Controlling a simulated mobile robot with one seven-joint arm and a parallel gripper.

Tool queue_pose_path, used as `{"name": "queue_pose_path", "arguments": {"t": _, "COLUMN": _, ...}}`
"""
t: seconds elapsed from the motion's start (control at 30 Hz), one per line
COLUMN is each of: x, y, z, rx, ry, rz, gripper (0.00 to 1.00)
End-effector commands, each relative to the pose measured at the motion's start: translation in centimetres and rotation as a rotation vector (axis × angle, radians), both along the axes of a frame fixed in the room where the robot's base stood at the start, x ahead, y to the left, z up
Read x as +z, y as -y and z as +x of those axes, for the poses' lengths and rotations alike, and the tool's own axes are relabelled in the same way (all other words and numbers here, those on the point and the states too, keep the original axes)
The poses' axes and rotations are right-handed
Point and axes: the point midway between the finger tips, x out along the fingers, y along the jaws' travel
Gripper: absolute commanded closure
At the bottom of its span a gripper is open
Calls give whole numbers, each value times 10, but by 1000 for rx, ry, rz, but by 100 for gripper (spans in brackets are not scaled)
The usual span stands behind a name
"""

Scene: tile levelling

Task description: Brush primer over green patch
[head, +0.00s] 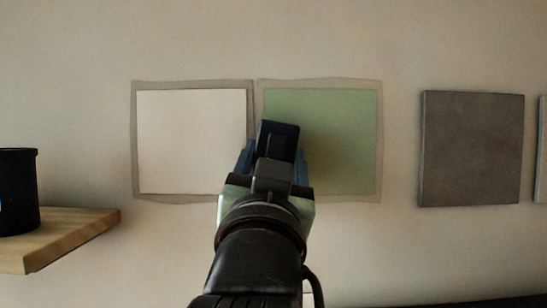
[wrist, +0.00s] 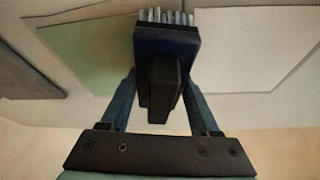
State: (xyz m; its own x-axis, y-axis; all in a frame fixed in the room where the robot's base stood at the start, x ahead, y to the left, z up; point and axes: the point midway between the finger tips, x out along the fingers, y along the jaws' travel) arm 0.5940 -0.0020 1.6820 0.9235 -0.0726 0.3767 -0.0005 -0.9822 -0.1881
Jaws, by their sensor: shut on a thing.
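The green patch (head: 336,132) is a pale green square on the wall, framed by a greyish border, right of a white square. My gripper (head: 273,165) is in front of the green patch's lower left part and hides it there. In the wrist view my gripper (wrist: 157,97) is shut on a dark brush (wrist: 166,43) with pale bristles at its far end. The brush also shows in the head view (head: 277,136). The green patch shows at the left in the wrist view (wrist: 88,45). I cannot tell whether the bristles touch the wall.
The white square (head: 188,138) is left of the green patch. A grey tile (head: 471,149) is on the wall at the right, with another panel at the right edge. A wooden shelf (head: 70,233) at the lower left bears a black container (head: 18,190).

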Motion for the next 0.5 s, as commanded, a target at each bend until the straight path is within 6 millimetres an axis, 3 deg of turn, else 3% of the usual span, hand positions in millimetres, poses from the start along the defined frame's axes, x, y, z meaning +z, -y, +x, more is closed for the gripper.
{"name": "queue_pose_path", "arguments": {"t": 0.5, "x": 1, "y": 0, "z": 10, "rx": 0, "ry": 2, "rz": 1, "gripper": 82}}
